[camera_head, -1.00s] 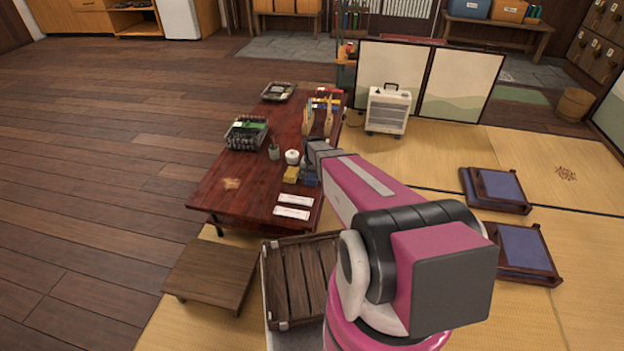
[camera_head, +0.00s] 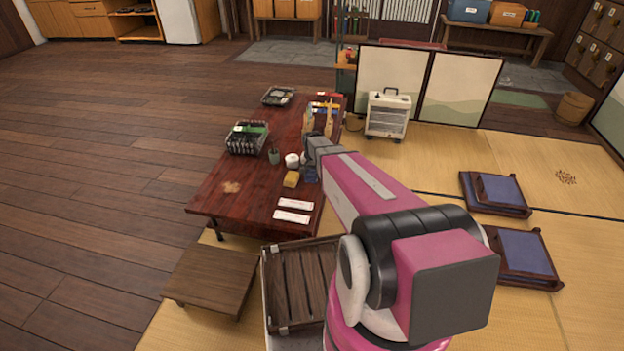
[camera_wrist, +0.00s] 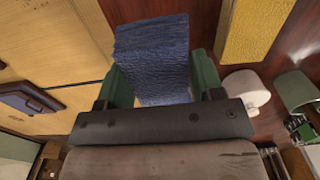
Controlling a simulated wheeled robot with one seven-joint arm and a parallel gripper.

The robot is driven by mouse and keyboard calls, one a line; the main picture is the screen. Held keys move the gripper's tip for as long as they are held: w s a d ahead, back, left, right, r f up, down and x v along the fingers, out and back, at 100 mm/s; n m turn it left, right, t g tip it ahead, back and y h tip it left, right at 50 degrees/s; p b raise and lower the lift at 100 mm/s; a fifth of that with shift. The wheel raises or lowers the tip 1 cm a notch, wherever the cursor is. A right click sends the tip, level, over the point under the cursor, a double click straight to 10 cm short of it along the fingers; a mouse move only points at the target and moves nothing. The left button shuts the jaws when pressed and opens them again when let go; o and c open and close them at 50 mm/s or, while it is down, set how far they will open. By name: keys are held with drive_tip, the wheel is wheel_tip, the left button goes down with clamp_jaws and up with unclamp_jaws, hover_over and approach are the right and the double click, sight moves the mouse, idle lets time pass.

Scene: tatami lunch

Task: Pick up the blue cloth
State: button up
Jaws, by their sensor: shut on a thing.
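The blue cloth (camera_wrist: 152,50) is a folded, textured block between the two green fingers of my gripper (camera_wrist: 160,80) in the wrist view. My gripper is shut on it. In the head view, my gripper (camera_head: 311,160) is over the right side of the low red-brown table (camera_head: 240,200), beside a white roll and a yellow sponge. A small part of the blue cloth (camera_head: 311,174) shows below it there. I cannot tell how far the cloth is above the table top.
The yellow sponge (camera_head: 291,180), white roll (camera_head: 292,160) and green cup (camera_head: 274,156) stand close left of my gripper. Two white packets (camera_head: 293,210) lie at the table's near end. A wooden crate (camera_head: 300,285) and a low stool (camera_head: 210,277) stand in front. A heater (camera_head: 387,115) stands behind.

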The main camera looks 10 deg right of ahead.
drive_tip(key=w+d+r, duration=0.1)
drive_tip(key=w, duration=0.2)
drive_tip(key=w+d+r, duration=0.1)
drive_tip(key=w+r, duration=0.1)
drive_tip(key=w, duration=0.1)
drive_tip(key=w+r, duration=0.2)
drive_tip(key=w, duration=0.1)
drive_tip(key=shift+w+d+r, duration=0.25)
drive_tip(key=shift+w+d, duration=0.05)
drive_tip(key=shift+d, duration=0.1)
drive_tip(key=shift+w+d+r, duration=0.25)
drive_tip(key=shift+w+r, duration=0.2)
drive_tip(key=shift+w, duration=0.2)
drive_tip(key=shift+o, duration=0.3)
drive_tip(key=shift+r, duration=0.15)
